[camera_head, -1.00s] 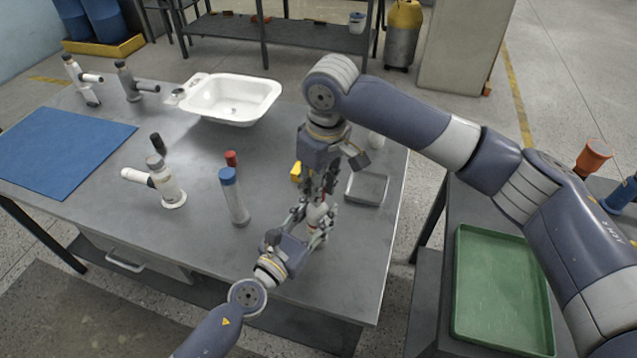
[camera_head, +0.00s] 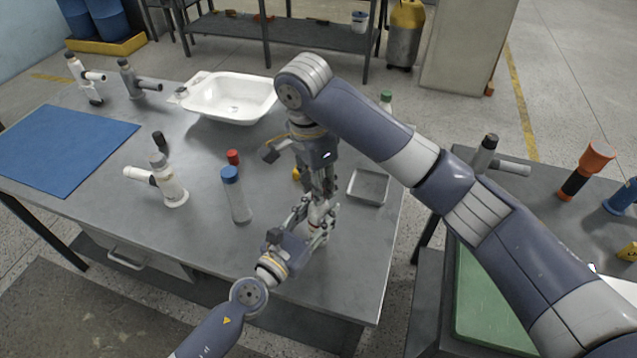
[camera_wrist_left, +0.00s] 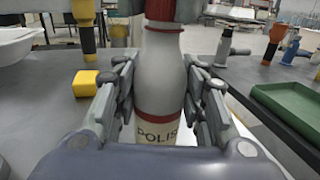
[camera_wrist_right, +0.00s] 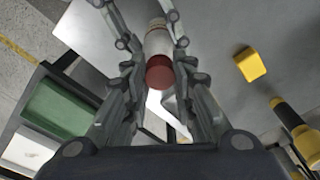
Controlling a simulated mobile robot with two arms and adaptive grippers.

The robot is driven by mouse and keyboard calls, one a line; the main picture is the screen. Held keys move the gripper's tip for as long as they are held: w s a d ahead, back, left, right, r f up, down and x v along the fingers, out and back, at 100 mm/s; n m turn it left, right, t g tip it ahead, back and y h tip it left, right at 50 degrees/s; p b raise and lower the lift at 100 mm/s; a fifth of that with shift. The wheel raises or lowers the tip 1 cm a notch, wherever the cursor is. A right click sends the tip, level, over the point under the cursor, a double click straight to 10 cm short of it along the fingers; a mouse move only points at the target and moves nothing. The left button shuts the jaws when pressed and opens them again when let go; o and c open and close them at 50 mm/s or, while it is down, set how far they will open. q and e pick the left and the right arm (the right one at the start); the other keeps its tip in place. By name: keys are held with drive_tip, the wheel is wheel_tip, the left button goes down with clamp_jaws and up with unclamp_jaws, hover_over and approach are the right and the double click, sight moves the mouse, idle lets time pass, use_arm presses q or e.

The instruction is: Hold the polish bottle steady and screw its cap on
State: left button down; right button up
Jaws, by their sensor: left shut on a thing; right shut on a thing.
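The white polish bottle (camera_wrist_left: 160,75) stands upright, with a red band and partly hidden lettering. My left gripper (camera_wrist_left: 160,105) is shut around its body from the side; in the head view the left gripper (camera_head: 312,228) is near the table's right front. The red cap (camera_wrist_right: 159,72) sits at the bottle's top, and its lower part shows in the left wrist view (camera_wrist_left: 162,12). My right gripper (camera_wrist_right: 160,85) comes down from above and is shut on the cap. The thread between cap and neck is hidden, so I cannot tell how tight it is.
A yellow block (camera_wrist_left: 90,82) lies close beside the bottle. A shallow metal tray (camera_head: 368,187) is to the right, a blue-capped clear bottle (camera_head: 237,198) to the left. A white basin (camera_head: 232,96) stands farther back. A green tray (camera_head: 490,300) is on the right-hand table.

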drive_tip(key=m, duration=0.5)
drive_tip(key=shift+w, duration=0.1)
drive_tip(key=m+g, duration=0.1)
drive_tip(key=m, duration=0.4)
drive_tip(key=o, duration=0.7)
drive_tip(key=shift+r, duration=2.25)
drive_tip(key=shift+c, duration=0.5)
